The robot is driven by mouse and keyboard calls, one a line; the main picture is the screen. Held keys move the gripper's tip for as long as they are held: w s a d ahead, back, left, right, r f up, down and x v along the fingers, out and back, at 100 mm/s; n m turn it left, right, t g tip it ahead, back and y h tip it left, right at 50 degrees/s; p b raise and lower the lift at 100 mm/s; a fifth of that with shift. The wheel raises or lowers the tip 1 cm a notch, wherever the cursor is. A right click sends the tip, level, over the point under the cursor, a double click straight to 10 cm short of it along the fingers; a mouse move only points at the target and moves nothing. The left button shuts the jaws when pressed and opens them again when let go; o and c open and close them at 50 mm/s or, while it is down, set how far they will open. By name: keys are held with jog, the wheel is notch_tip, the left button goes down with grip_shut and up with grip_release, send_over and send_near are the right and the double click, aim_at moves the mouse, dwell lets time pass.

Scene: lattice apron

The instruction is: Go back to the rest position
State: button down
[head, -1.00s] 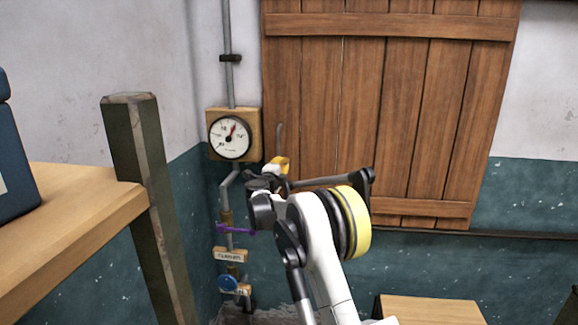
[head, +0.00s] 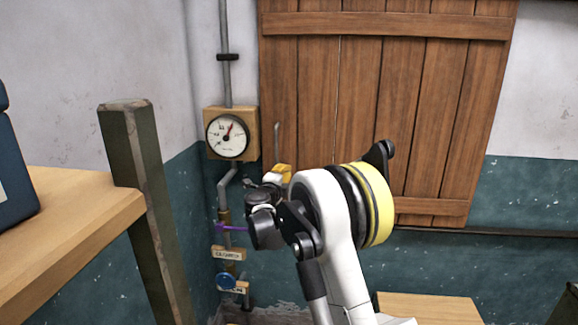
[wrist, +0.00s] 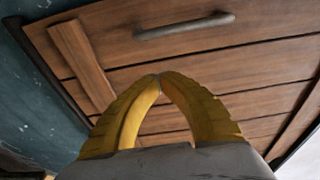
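My gripper has two yellow ribbed fingers (wrist: 160,78). In the wrist view their tips meet, with nothing visible between them. In the head view the gripper (head: 280,172) shows as a small yellow part beyond my arm, in front of the shutter's left side. My white arm with its yellow band hides part of it there. The wooden shutter (head: 385,110) stands behind it, and its planks (wrist: 225,62) fill most of the wrist view. A grey bar handle (wrist: 185,26) on the shutter lies beyond the fingertips.
A round gauge (head: 228,137) and a pipe (head: 226,60) are on the wall to the left. A purple lever (head: 230,228) and a blue round knob (head: 226,281) sit lower on the pipe. A dark post (head: 145,200) and wooden shelf (head: 70,225) stand at left. A wooden top (head: 430,308) is at lower right.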

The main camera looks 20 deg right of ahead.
jog(key=s+a+r+n+t+y+b, duration=0.2)
jog(key=s+a+r+n+t+y, duration=0.35)
jog(key=a+r+n, duration=0.5)
jog(key=s+a+f+n+g+y+b, duration=0.2)
jog(key=s+a+n+y, duration=0.6)
jog(key=s+a, duration=0.35)
jog(key=s+f+n+g+b, duration=0.1)
jog(key=s+f+n+g, duration=0.3)
jog(key=s+f, duration=0.7)
jog(key=s+d+f+n+g+h+b, duration=0.1)
jog(key=s+f+n+g, duration=0.3)
jog(key=s+f, duration=0.8)
jog(key=s+g+b, duration=0.1)
jog(key=s+g, duration=0.1)
jog(key=s, duration=0.6)
jog(key=shift+s+d+f, duration=0.2)
jog(key=shift+s, duration=0.15)
jog(key=shift+h, duration=0.25)
